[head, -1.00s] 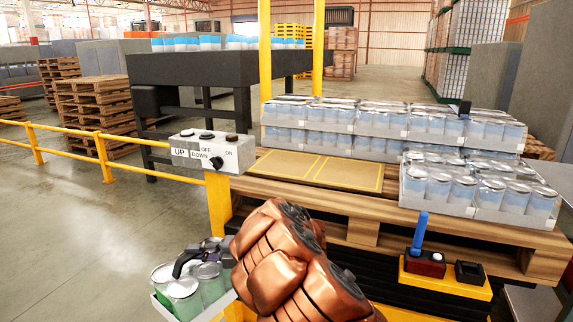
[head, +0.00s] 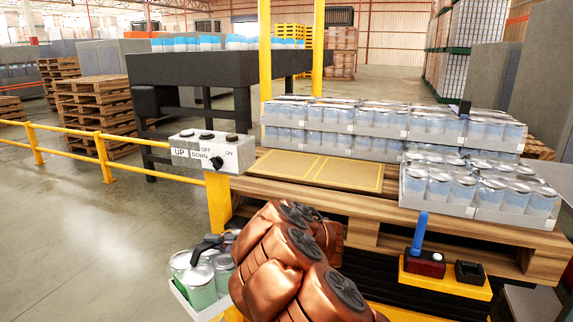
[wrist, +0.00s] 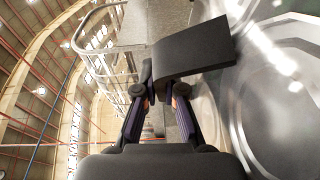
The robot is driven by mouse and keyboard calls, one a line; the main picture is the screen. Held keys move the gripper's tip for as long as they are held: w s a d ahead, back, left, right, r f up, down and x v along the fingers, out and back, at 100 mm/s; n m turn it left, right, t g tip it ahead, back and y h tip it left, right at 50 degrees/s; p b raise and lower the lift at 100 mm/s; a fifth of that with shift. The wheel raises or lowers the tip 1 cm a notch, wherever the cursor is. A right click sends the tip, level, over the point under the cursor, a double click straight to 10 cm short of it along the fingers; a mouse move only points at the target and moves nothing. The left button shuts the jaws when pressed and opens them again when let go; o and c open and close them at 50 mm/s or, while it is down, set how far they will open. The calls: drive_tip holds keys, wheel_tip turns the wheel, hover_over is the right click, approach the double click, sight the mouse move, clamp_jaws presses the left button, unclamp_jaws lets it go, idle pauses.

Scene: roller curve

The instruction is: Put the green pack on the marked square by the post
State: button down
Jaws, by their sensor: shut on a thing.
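The green pack (head: 198,283), a pale tray of green cans with silver lids, is at the lower left of the head view. My gripper (head: 208,244) is shut on it from above, its dark fingers among the lids. My copper-coloured arm hides the pack's right side. In the wrist view my gripper (wrist: 160,85) shows dark fingers, with large can lids (wrist: 285,90) close at the right. The marked area (head: 318,169), brown board with yellow outlines, lies bare on the pallet, up and right of the pack in the picture. A yellow post (head: 219,205) stands between them.
A control box (head: 212,152) tops the yellow post. Blue-can packs (head: 385,125) stand stacked behind the marked area, and another pack (head: 478,188) stands to its right. A blue lever (head: 420,232) rises at the front right. Yellow railing (head: 100,150) runs at the left.

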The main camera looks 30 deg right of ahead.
drive_tip(key=s+d+r+m+t+h, duration=0.1)
drive_tip(key=d+r+m+h, duration=0.3)
drive_tip(key=d, duration=0.8)
drive_tip(key=s+d+r+m+t+h, duration=0.2)
drive_tip(key=d+r+h, duration=0.6)
drive_tip(key=d, duration=0.4)
drive_tip(key=s+d+r+m+t+h, duration=0.1)
drive_tip(key=s+d+r+m+h, duration=0.2)
drive_tip(key=d, duration=0.9)
wheel_tip(320, 180, up, 3)
drive_tip(key=m+h, duration=0.3)
drive_tip(key=m, duration=0.1)
drive_tip(key=shift+d+r+t+h, duration=0.15)
drive_tip(key=shift+d+t+h, duration=0.15)
drive_tip(key=shift+t, duration=0.1)
